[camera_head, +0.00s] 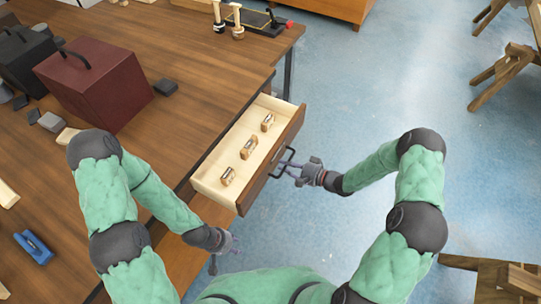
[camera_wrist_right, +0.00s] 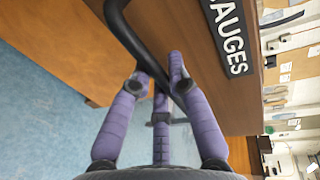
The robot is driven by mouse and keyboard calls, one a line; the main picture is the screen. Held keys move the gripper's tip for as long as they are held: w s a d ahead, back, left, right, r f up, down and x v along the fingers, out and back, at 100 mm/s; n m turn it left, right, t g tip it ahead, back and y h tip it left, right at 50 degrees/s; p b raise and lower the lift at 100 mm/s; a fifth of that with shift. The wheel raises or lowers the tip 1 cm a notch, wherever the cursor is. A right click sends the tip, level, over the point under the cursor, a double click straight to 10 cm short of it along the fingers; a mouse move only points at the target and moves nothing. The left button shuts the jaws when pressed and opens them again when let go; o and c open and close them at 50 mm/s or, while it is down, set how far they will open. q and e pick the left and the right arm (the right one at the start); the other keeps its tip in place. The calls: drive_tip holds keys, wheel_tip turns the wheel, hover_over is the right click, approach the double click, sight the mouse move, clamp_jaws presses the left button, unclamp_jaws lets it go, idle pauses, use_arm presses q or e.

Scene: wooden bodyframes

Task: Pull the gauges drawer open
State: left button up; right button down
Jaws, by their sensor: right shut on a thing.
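The gauges drawer (camera_head: 207,185) stands pulled out from the wooden workbench in the head view. Its pale inside holds three small wood-and-metal pieces (camera_head: 249,147) in a row. My right gripper (camera_head: 291,168) is shut on the black drawer handle (camera_head: 280,172) at the drawer's front. In the right wrist view the handle (camera_wrist_right: 135,38) runs between my purple fingers (camera_wrist_right: 160,82), beside the label (camera_wrist_right: 229,36) reading "GAUGES". My left gripper (camera_head: 232,243) hangs low beside the bench, apart from the drawer; its fingers are too small to tell open from shut.
The workbench (camera_head: 190,110) carries a dark red box (camera_head: 97,85), a black case (camera_head: 25,60), a blue tool (camera_head: 33,247) and small blocks. Blue floor (camera_head: 350,110) lies free right of the drawer. Wooden trestles (camera_head: 505,75) stand at the far right.

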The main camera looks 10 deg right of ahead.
drive_tip(key=shift+f+p+v, duration=0.15)
drive_tip(key=shift+f+v, duration=0.05)
drive_tip(key=shift+v, duration=0.75)
drive_tip(key=shift+f+p+v, duration=0.15)
drive_tip(key=shift+f+v, duration=0.05)
drive_tip(key=shift+v, duration=0.8)
drive_tip(key=shift+f+p+v, duration=0.15)
drive_tip(key=shift+f+v, duration=0.05)
drive_tip(key=shift+v, duration=0.75)
drive_tip(key=shift+s+d, duration=0.1)
drive_tip(key=c, duration=1.2)
unclamp_jaws()
drive_tip(key=shift+o, duration=0.2)
drive_tip(key=v, duration=1.2)
